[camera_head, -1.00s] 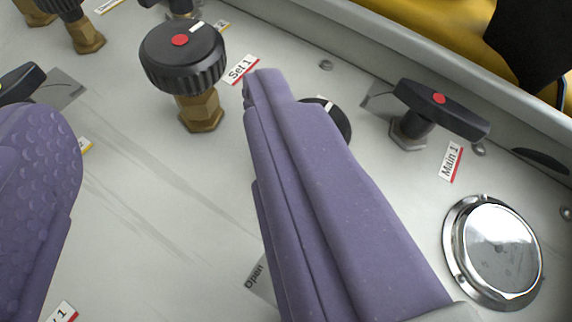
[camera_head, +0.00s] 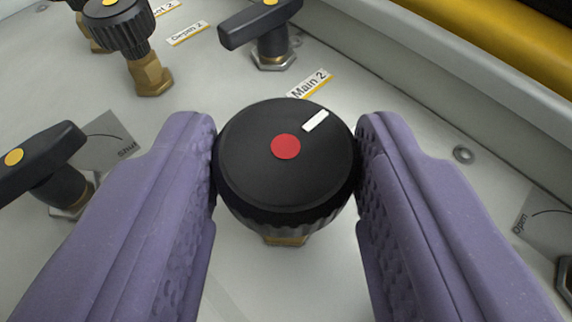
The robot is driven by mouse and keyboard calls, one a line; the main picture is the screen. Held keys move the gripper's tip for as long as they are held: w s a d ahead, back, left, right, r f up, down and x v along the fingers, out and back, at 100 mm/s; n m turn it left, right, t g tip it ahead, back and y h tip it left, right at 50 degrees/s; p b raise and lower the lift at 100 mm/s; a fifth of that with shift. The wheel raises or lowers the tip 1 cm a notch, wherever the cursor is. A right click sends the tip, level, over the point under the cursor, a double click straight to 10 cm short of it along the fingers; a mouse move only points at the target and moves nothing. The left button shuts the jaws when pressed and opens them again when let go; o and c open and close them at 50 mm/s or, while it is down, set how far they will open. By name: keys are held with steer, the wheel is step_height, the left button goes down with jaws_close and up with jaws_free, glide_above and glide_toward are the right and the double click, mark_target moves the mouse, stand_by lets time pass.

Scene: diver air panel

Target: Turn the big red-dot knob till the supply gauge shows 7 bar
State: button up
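The big black knob (camera_head: 262,185) with a red dot stands in the centre of the head view on a brass stem. Its white mark points up and to the right. My gripper (camera_head: 286,150) has one purple finger on each side of the knob. Both fingertips appear to touch its sides, so the gripper looks shut on it. The lower stem is partly hidden beneath the knob. The supply gauge is not in view.
A T-handle (camera_head: 250,28) with a yellow dot stands behind, near the "Main 2" label (camera_head: 309,84). Another yellow-dot T-handle (camera_head: 42,160) is close to the left finger. A yellow-dot knob (camera_head: 122,32) stands at upper left. A raised panel edge runs along the right.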

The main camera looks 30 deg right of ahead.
steer(key=shift+r+p, duration=0.15)
steer(key=shift+p, duration=0.5)
steer(key=p, duration=0.2)
steer(key=m+g+h+p, duration=0.1)
steer(key=p, duration=0.2)
steer(key=shift+a+r, duration=0.1)
steer(key=shift+r, duration=0.2)
steer(key=m+h+p, duration=0.1)
steer(key=p, duration=0.2)
steer(key=shift+w+g+p, duration=0.15)
steer(key=shift+g+p, duration=0.25)
steer(key=shift+w+a+f+m+g+h+p, duration=0.1)
steer(key=shift+f+m+g+h+p, duration=0.2)
steer(key=shift+m+g+h, duration=0.2)
steer(key=shift+w+a+f+m+g+h+p, duration=0.15)
steer(key=shift+m+g+h+p, duration=0.2)
steer(key=shift+m, duration=0.25)
steer(key=shift+f+m+g+h+b, duration=0.15)
steer(key=shift+m+g+h+b, duration=0.2)
steer(key=shift+m+g+b, duration=0.3)
steer(key=shift+r+m+g+h+b, duration=0.2)
steer(key=shift+m+g+h+b, duration=0.15)
steer(key=shift+b, duration=0.35)
steer(key=o, duration=0.8)
